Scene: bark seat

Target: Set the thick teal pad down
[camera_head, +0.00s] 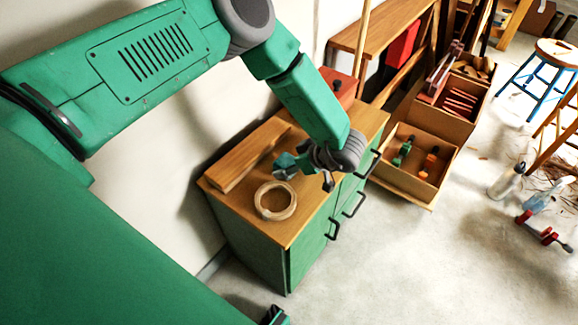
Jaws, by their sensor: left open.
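A small teal piece (284,163), which looks like the thick teal pad, is at the top of the green cabinet (272,252), over its wooden top (235,205). My left gripper (310,170) hangs down over the cabinet top, right beside the teal piece. Its jaws are open, with one dark finger at the right. The gripper partly covers the teal piece, and I cannot tell whether they touch or whether the piece rests flat.
A coil of pale cord (262,212) and a wooden board (240,165) lie on the cabinet top. A red box (338,88) stands at its back. Open wooden boxes (415,185) with tools stand on the floor at right. A blue stool (540,85) is further off.

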